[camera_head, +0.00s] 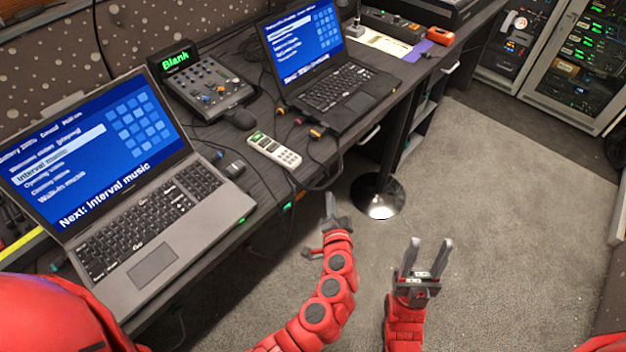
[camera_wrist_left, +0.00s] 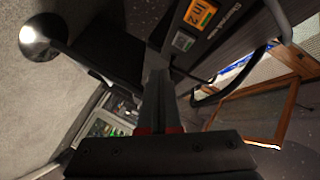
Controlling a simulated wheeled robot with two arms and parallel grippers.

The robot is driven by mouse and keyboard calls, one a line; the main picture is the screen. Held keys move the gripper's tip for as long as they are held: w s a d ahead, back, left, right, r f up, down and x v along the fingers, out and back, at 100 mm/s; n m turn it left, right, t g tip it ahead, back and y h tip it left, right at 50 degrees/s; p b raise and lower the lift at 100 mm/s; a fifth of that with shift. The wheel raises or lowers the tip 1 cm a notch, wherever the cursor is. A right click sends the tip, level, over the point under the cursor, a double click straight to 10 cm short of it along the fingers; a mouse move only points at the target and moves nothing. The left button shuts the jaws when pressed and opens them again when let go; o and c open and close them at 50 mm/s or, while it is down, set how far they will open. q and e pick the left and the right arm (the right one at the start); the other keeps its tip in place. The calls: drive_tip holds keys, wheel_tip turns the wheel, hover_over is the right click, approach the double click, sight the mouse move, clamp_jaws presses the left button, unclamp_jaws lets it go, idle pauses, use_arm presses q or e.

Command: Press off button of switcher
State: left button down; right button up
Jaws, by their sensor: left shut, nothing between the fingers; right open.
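I cannot tell for sure which device is the switcher. A white handheld-size unit with rows of buttons and a green display (camera_head: 273,150) lies near the desk's front edge in the head view. In the left wrist view a dark panel (camera_wrist_left: 228,25) has a lit orange "In 2" label (camera_wrist_left: 199,13) and a small pale green button or display (camera_wrist_left: 183,41). No off marking is readable. My left gripper (camera_head: 331,207) is shut and empty, in front of the desk edge and apart from the white unit. My right gripper (camera_head: 428,243) is open and empty over the floor.
Two laptops (camera_head: 150,265) (camera_head: 345,88) and a mixer with a "Blank" display (camera_head: 208,88) crowd the desk, with cables between. A pole on a round base (camera_head: 380,197) stands beside the desk. The carpet (camera_head: 510,220) is clear toward the racks (camera_head: 580,65).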

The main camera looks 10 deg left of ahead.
sight(316, 183)
use_arm(q)
drive_tip(key=w+a, duration=0.2)
drive_tip(key=shift+a, duration=0.3)
idle(1.9)
drive_tip(key=shift+w+a, duration=0.2)
drive_tip(key=shift+a, duration=0.15)
drive_tip(key=shift+w+a, duration=0.15)
drive_tip(key=shift+a, duration=0.1)
idle(0.8)
drive_tip(key=shift+d, duration=0.1)
drive_tip(key=shift+s+d+b, duration=0.45)
drive_tip(key=shift+d+b, duration=0.05)
drive_tip(key=shift+b, duration=0.1)
